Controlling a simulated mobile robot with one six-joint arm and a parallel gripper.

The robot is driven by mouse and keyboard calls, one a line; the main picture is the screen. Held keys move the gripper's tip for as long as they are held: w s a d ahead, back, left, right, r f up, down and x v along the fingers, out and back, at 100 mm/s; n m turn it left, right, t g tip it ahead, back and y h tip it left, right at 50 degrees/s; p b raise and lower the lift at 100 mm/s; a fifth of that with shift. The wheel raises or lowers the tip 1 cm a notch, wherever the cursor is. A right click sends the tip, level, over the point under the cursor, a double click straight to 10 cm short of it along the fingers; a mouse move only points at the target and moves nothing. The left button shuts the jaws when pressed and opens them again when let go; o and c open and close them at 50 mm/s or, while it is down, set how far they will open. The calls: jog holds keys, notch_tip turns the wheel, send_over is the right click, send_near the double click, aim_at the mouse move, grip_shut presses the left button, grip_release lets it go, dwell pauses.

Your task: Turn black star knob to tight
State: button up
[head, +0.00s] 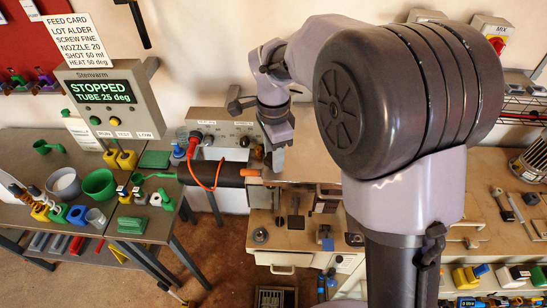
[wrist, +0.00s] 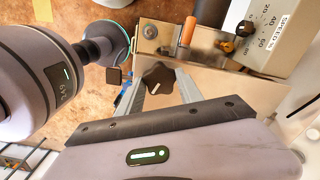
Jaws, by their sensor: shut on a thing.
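The black star knob (wrist: 156,76) shows in the wrist view with a short pale line on its face, at the edge of a metal plate. My gripper (wrist: 161,88) has one grey finger on each side of the knob and is shut on it. The line on the knob tilts up to the right; I see no tight mark that I can read. In the head view my gripper (head: 275,158) points down beside the right end of a dark horizontal barrel (head: 218,173). The knob cannot be made out there.
An orange-handled part (wrist: 187,32) stands just beyond the knob. A grey speed dial box (wrist: 275,35) is to its right. In the head view, a display reading STOPPED (head: 103,92) stands left, above a table with green bowls and tools. A workbench (head: 290,235) lies below my arm.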

jog(key=m+b, duration=0.3)
jog(key=m, duration=0.3)
jog(key=shift+f, duration=0.15)
jog(key=m+b, duration=0.2)
jog(key=m, duration=0.4)
jog(key=shift+b, duration=0.35)
jog(key=shift+m, duration=0.3)
jog(key=o, duration=1.4)
jog(key=shift+c, duration=0.2)
notch_tip(320, 180, up, 18)
jog(key=p, duration=0.5)
jog(key=shift+f+p, duration=0.15)
jog(key=shift+p, duration=0.2)
